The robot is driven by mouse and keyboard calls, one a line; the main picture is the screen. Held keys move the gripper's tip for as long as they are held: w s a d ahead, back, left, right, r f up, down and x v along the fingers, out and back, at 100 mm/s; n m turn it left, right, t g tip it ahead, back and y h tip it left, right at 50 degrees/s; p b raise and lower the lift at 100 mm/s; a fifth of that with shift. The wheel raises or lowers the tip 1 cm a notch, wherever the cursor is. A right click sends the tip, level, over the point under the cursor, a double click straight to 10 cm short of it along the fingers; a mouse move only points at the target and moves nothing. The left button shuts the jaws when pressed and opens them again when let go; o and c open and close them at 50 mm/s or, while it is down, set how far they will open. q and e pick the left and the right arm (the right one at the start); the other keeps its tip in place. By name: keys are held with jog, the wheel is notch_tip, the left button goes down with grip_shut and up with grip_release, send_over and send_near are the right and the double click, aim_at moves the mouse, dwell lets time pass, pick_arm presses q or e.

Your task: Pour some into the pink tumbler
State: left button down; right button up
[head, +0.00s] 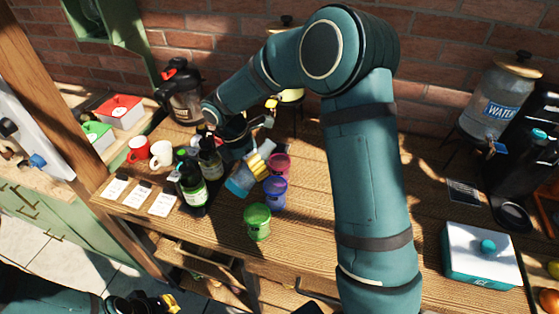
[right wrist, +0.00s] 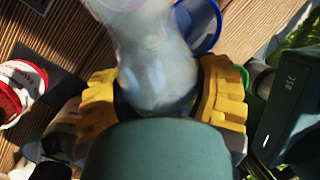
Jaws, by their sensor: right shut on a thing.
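The pink tumbler (head: 279,165) stands on the wooden table, behind the purple-blue tumbler (head: 275,193). My right gripper (head: 258,163) is just left of the pink tumbler in the head view, its yellow fingers shut on a pale blue see-through vessel (head: 239,183). The vessel looks tilted; its mouth and any liquid flow cannot be made out. In the right wrist view the vessel (right wrist: 158,65) sits between both yellow fingers (right wrist: 160,95). My left gripper (head: 150,303) is low at the bottom left, partly cut off, apart from the tumblers; its opening is unclear.
A green tumbler (head: 257,222) stands nearer the front edge. Dark bottles (head: 191,182) on a tray, mugs (head: 160,153) and cards stand left of the gripper. A water dispenser (head: 498,95) and a teal-white ice box (head: 482,254) are at right. My right arm crosses the table's middle.

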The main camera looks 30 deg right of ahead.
jog(key=shift+a+f+y, duration=0.1)
jog(key=shift+f+y, duration=0.2)
jog(key=shift+y, duration=0.4)
jog(key=shift+a+f+y, duration=0.1)
jog(key=shift+a+y, duration=0.05)
jog(key=shift+y, duration=0.65)
jog(key=shift+d+r+g+y+p, duration=0.2)
jog(key=shift+r+g+y+p, duration=0.15)
jog(key=shift+p, duration=0.45)
jog(key=shift+d+r+n+y+p, duration=0.1)
jog(key=shift+n+y+p, duration=0.15)
jog(key=shift+n+p, duration=0.05)
jog(key=shift+d+r+p, duration=0.1)
jog(key=shift+r+p, duration=0.1)
jog(key=shift+p, duration=0.1)
jog(key=shift+y, duration=0.3)
jog(key=shift+f+y, duration=0.1)
jog(key=shift+y, duration=0.2)
jog(key=shift+a+p, duration=0.25)
jog(key=shift+p, duration=0.05)
